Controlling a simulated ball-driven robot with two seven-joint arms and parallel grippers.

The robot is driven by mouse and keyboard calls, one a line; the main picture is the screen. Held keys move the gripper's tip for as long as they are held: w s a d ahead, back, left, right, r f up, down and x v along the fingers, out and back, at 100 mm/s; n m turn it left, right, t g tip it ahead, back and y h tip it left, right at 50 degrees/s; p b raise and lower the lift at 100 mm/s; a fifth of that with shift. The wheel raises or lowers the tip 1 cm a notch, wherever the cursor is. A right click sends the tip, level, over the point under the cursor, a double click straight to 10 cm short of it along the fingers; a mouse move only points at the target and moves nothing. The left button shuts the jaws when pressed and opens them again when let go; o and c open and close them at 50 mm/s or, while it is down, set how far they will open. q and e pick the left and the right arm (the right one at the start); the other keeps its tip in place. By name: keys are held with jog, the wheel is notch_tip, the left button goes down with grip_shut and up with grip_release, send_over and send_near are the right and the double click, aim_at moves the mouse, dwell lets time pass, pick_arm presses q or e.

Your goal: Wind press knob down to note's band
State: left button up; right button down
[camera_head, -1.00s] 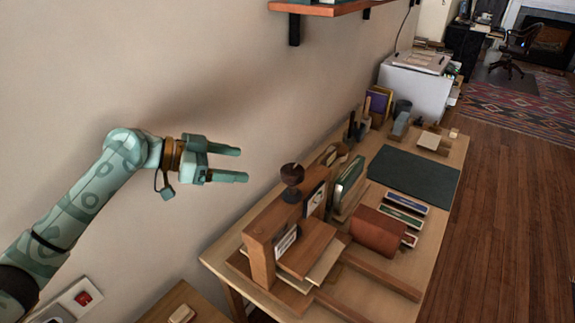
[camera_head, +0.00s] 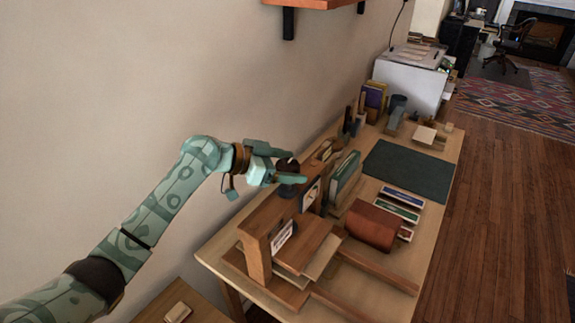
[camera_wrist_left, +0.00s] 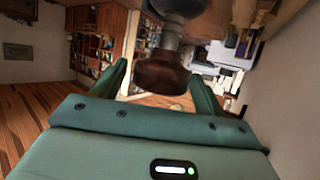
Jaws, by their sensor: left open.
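The wooden book press (camera_head: 258,258) stands at the near end of the workbench. Its dark brown round knob (camera_head: 289,165) tops a dark screw above the crossbeam. My left gripper (camera_head: 298,168) is open at the knob, with one finger on each side of it. In the left wrist view the knob (camera_wrist_left: 162,75) sits between the two spread fingers, and I see a gap on each side. A pale note-like card (camera_head: 282,237) is on the press's near front, and a second framed card (camera_head: 311,194) is farther along. Their markings are too small to read. My right gripper is out of view.
A dark green mat (camera_head: 408,170) covers the bench's far part. A wall shelf (camera_head: 310,3) hangs above; the wall is close on the left.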

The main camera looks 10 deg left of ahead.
pick_arm(q)
jog(key=c, duration=1)
jog(key=shift+o, duration=0.2)
jog(key=m+g+b, duration=0.1)
jog(key=b, duration=0.1)
jog(key=m+g+h+b, duration=0.1)
jog(key=m+g+b, duration=0.1)
jog(key=b, duration=0.1)
jog(key=shift+w+f, duration=0.15)
jog(key=shift+f, duration=0.25)
jog(key=shift+r+m+g+h+b, duration=0.3)
jog(key=shift+m+g+b, duration=0.35)
jog(key=shift+g, duration=0.25)
jog(key=shift+r, duration=0.2)
jog(key=o, duration=1)
jog(key=shift+c, duration=0.2)
